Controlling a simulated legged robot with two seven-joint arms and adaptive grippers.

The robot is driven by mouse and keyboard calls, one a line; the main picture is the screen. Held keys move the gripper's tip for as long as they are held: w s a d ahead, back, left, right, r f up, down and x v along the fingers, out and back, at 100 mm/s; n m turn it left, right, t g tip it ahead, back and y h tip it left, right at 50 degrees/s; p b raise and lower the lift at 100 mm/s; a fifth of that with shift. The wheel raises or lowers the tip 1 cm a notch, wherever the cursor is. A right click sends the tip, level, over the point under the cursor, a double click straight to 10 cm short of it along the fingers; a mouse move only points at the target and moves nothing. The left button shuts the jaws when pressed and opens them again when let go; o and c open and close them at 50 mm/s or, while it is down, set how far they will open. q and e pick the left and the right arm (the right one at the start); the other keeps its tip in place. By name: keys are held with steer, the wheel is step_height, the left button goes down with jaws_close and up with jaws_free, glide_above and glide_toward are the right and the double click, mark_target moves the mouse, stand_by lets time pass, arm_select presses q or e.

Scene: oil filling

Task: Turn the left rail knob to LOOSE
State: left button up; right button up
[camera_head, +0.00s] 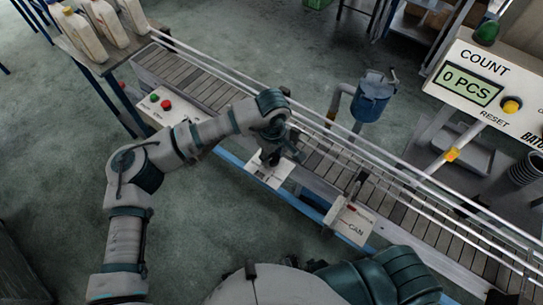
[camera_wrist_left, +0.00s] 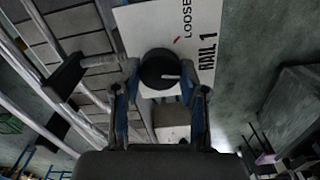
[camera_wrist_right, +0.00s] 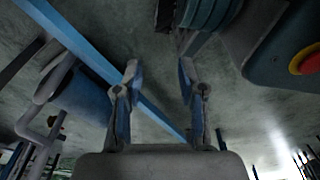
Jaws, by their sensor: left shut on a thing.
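The left rail knob (camera_wrist_left: 158,70) is round and black, with a pale pointer line toward the right in the left wrist view. It sits on a white plate (camera_wrist_left: 150,22) marked LOOSE and RAIL 1, with a small red mark by LOOSE. The pointer does not line up with that red mark. My left gripper (camera_wrist_left: 159,76) is shut on the knob, one finger on each side. In the head view my left gripper (camera_head: 270,157) is over the plate (camera_head: 257,168) at the conveyor's near side and hides the knob. My right gripper (camera_wrist_right: 160,70) is open and empty above the floor.
The slatted conveyor (camera_head: 325,168) with its guide rails runs diagonally behind the plate. Another white plate (camera_head: 352,222) stands to the right. A red and green button box (camera_head: 165,108), several jugs (camera_head: 80,33), a blue container (camera_head: 372,97) and a counter panel (camera_head: 480,80) surround it.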

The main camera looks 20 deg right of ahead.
mark_target(274, 156)
arm_select(q)
steer(key=n+b, duration=0.1)
steer(key=n, duration=0.3)
steer(key=shift+f+n+b, duration=0.1)
steer(key=shift+n+b, duration=0.2)
steer(key=shift+b, duration=0.1)
steer(key=n, duration=0.3)
steer(key=shift+b, duration=0.4)
steer(key=shift+n, duration=1.7)
arm_select(e)
steer(key=w+r, duration=0.5)
steer(key=r, duration=0.1)
steer(key=shift+w+a+r, duration=0.3)
steer(key=shift+w+a, duration=0.1)
steer(key=shift+a, duration=0.05)
arm_select(q)
steer(key=shift+r, duration=0.2)
arm_select(e)
steer(key=shift+r, duration=0.1)
arm_select(q)
steer(key=o, duration=1.1)
steer(key=shift+o, duration=0.2)
steer(key=shift+d+f, duration=0.1)
steer(key=shift+d, duration=0.05)
arm_select(e)
steer(key=shift+d, duration=0.15)
arm_select(q)
step_height(274, 156, up, 12)
steer(key=shift+d, duration=0.15)
